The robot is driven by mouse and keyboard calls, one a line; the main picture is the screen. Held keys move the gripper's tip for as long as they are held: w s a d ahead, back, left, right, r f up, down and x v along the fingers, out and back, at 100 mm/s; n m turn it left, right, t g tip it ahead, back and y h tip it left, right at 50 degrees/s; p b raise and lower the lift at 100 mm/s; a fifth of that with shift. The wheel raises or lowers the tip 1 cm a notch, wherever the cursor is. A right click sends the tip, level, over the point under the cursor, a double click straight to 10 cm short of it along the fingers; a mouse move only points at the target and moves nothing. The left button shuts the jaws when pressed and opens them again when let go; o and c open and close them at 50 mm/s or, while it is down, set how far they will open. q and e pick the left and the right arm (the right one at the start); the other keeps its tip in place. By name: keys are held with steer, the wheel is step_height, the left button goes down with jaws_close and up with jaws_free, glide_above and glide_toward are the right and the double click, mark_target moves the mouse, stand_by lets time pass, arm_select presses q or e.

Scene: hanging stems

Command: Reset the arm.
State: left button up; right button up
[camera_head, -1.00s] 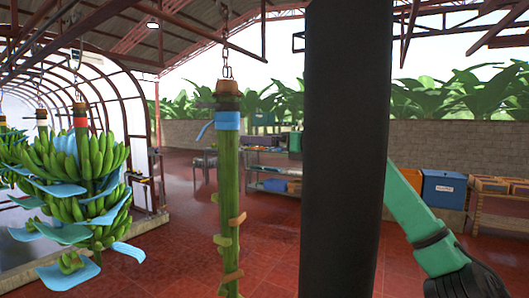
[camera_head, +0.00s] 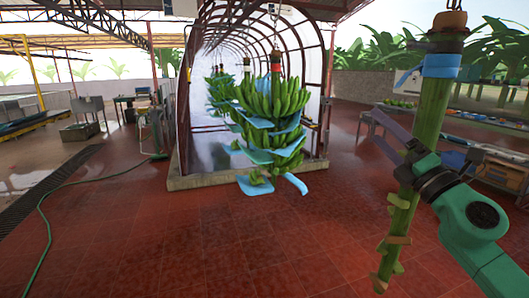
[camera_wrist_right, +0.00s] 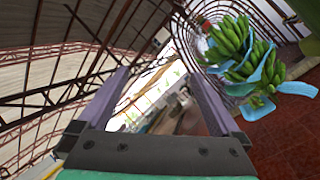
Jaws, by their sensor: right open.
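My right arm, green and black, enters at the right of the head view. Its gripper (camera_head: 378,128) has two purple-grey fingers, open with nothing between them; they also stand apart in the right wrist view (camera_wrist_right: 155,78). The arm crosses in front of a bare hanging stem (camera_head: 432,110) with a blue band and cut stubs, hiding part of it. I cannot tell whether they touch. My left gripper is out of view.
A hanging banana bunch with blue sheets (camera_head: 270,120) is in the middle, and also at the right of the wrist view (camera_wrist_right: 240,50). An arched tunnel (camera_head: 328,90) stands behind it. A green hose (camera_head: 48,225) lies at left. The red floor in front is clear.

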steer(key=s+d+f+m+g+h, duration=0.2)
steer(key=f+m+h, duration=0.2)
steer(key=f+m, duration=0.45)
steer(key=s+d+f+m+g+h, duration=0.15)
steer(key=f+m+g+h, duration=0.35)
steer(key=f, duration=0.7)
steer(key=s+d+f+m+h, duration=0.1)
steer(key=s+f+m+h, duration=0.15)
steer(key=f+m, duration=0.7)
steer(key=s+a+f+m+g+y, duration=0.2)
steer(key=s+a+f+g, duration=0.3)
steer(key=s+f, duration=0.5)
steer(key=s+a+f+m+g+y, duration=0.2)
steer(key=s+f+g, duration=0.4)
steer(key=s+f, duration=0.45)
step_height(320, 180, down, 23)
steer(key=s+g, duration=0.1)
steer(key=s, duration=0.2)
steer(key=s+d+f+g, duration=0.1)
steer(key=s+d+f, duration=0.2)
steer(key=s+f, duration=1)
steer(key=s, duration=0.2)
steer(key=shift+s+f, duration=0.15)
steer(key=shift+s, duration=0.15)
